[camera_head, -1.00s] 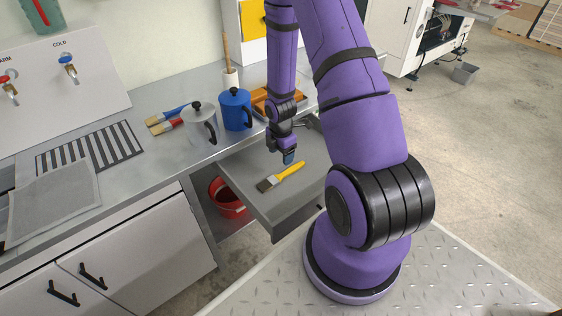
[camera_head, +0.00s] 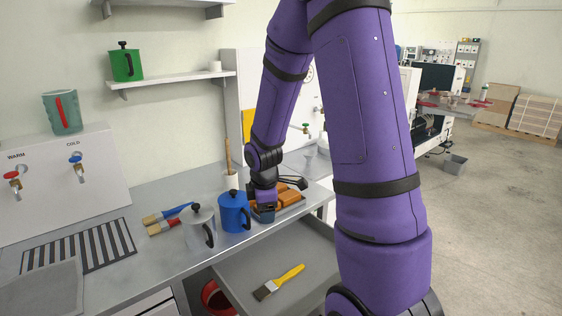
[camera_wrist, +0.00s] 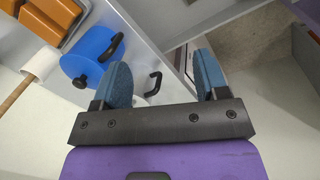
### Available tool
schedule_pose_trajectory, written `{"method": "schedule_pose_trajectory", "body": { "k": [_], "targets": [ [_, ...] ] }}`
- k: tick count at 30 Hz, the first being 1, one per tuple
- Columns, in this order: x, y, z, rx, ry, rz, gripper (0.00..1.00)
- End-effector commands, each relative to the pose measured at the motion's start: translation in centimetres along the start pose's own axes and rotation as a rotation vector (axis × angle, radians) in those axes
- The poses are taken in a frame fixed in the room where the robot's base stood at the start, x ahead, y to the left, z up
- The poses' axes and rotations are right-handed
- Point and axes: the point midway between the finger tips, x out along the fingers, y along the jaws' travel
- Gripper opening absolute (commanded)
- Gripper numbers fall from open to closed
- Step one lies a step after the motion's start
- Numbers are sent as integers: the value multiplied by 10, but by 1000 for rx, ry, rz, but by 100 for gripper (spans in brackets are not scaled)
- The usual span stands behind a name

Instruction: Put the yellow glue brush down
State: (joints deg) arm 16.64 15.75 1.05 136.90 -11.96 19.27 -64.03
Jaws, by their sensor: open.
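The yellow glue brush (camera_head: 279,283), with a yellow handle and dark bristles, lies flat on the bottom of the open grey drawer (camera_head: 318,262) in the head view. My gripper (camera_head: 264,214) is above and apart from it, near the counter's front edge beside the blue pot (camera_head: 233,211). In the wrist view my gripper (camera_wrist: 163,82) has its two blue fingers spread with nothing between them. The brush does not show in the wrist view.
A grey pot (camera_head: 199,228) and two other brushes (camera_head: 165,221) stand or lie on the counter left of the blue pot. A tray of orange blocks (camera_head: 289,199) lies behind my gripper. A red bucket (camera_head: 212,298) is below the counter.

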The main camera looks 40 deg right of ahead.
Motion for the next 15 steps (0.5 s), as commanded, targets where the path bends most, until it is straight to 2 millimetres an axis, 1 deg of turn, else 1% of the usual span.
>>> {"method": "schedule_pose_trajectory", "body": {
  "k": [1,3,8,9,15],
  "targets": [
    [-21,-2,-4,45,6,23,67],
    [-46,-7,-8,113,14,42,67],
    [-100,-24,-15,273,44,83,67],
    [-113,-30,-17,313,54,91,67],
    [-172,-63,-20,509,114,124,67]
  ]
}}
